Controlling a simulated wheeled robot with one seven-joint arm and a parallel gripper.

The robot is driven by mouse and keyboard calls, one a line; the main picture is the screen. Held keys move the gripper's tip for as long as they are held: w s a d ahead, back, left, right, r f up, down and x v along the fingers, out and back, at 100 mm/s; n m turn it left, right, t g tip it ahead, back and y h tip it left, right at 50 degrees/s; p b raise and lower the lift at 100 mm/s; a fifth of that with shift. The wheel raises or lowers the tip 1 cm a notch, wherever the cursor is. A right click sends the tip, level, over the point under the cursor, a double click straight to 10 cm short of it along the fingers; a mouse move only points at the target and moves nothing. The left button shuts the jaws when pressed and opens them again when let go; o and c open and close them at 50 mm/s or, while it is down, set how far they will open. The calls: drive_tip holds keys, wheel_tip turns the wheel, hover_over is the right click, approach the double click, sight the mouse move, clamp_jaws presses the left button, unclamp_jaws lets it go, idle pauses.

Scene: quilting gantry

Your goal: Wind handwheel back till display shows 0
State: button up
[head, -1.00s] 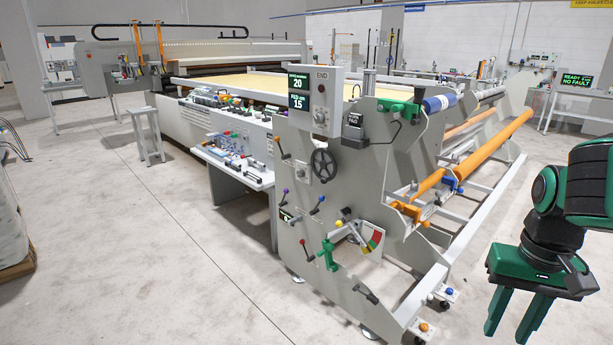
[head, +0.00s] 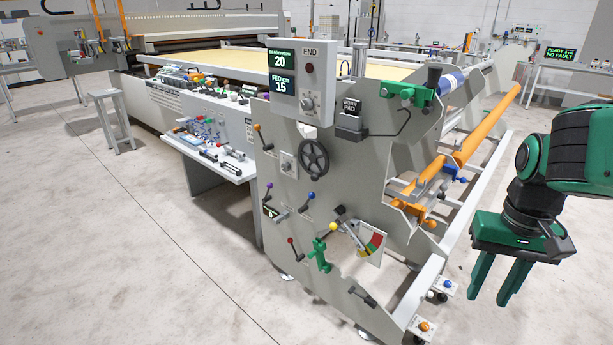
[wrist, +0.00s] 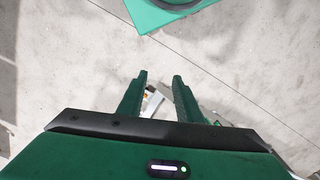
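The handwheel (head: 314,157), black and spoked, is on the grey end plate of the gantry machine. The display (head: 282,74) above and left of it reads 20 on its upper panel and "FED cm 15" on its lower panel. A small counter (head: 269,211) lower on the plate seems to read 0. My gripper (head: 488,300) hangs at the right of the head view, well apart from the handwheel, fingers pointing down. In the wrist view my gripper (wrist: 159,80) is open, with nothing between its fingers.
An END box with a knob (head: 313,78) sits beside the display. Orange rollers (head: 490,125) and a low rail (head: 440,262) lie between the plate and my arm. The floor in front is clear.

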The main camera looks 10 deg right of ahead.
drive_tip(key=m+t+y, duration=0.8)
drive_tip(key=m+t, duration=0.4)
drive_tip(key=t, duration=0.4)
approach(317, 179)
drive_tip(key=x, duration=0.5)
drive_tip(key=shift+s+f, duration=0.1)
drive_tip(key=shift+f, duration=0.05)
drive_tip(key=x, duration=1)
drive_tip(key=shift+w, duration=0.35)
